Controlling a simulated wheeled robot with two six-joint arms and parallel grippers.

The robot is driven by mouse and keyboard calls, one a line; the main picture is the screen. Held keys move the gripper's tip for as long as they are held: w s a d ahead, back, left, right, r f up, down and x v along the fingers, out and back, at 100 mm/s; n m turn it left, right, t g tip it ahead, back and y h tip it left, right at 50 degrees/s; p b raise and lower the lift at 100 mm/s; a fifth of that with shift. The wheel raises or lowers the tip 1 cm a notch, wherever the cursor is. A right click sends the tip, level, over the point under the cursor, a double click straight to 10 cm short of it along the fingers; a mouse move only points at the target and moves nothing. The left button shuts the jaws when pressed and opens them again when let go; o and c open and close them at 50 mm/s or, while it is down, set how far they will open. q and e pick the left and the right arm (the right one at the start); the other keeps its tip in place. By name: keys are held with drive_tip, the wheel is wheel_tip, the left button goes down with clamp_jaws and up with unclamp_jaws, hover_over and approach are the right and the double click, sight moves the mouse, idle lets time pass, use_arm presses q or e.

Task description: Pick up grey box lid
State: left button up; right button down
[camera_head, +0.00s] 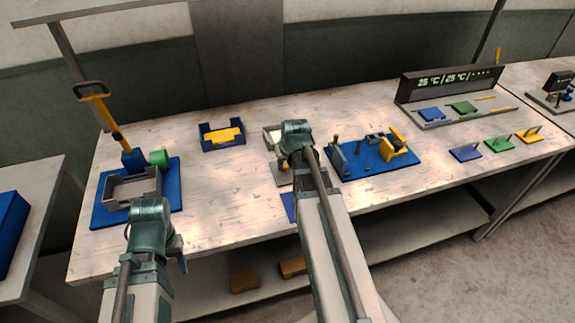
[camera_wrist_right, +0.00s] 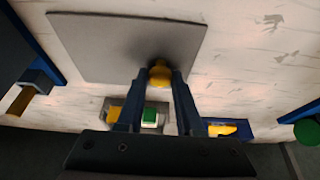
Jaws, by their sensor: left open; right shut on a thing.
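The grey box lid is a flat grey square plate with a yellow knob; in the right wrist view the plate (camera_wrist_right: 120,48) extends upper left from the fingers. My right gripper (camera_wrist_right: 158,78) is shut on the yellow knob. I cannot tell how high the lid is above the table. An open grey box (camera_head: 131,188) sits on a blue base at the left. My left gripper (camera_head: 170,238) is open near the table's front edge, its fingers mostly hidden.
A blue tray with a yellow part (camera_head: 222,137) stands behind the grippers. A grey tray with yellow and green pieces (camera_wrist_right: 140,116) lies behind the lid. A blue fixture with a yellow clamp (camera_head: 375,155) stands to the right. A yellow-handled post (camera_head: 105,115) rises behind the box.

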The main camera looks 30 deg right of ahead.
wheel_tip(320, 180, up, 8)
drive_tip(key=p, duration=0.7)
drive_tip(key=shift+r+p, duration=0.1)
drive_tip(key=shift+p, duration=0.25)
drive_tip(key=shift+r, duration=0.1)
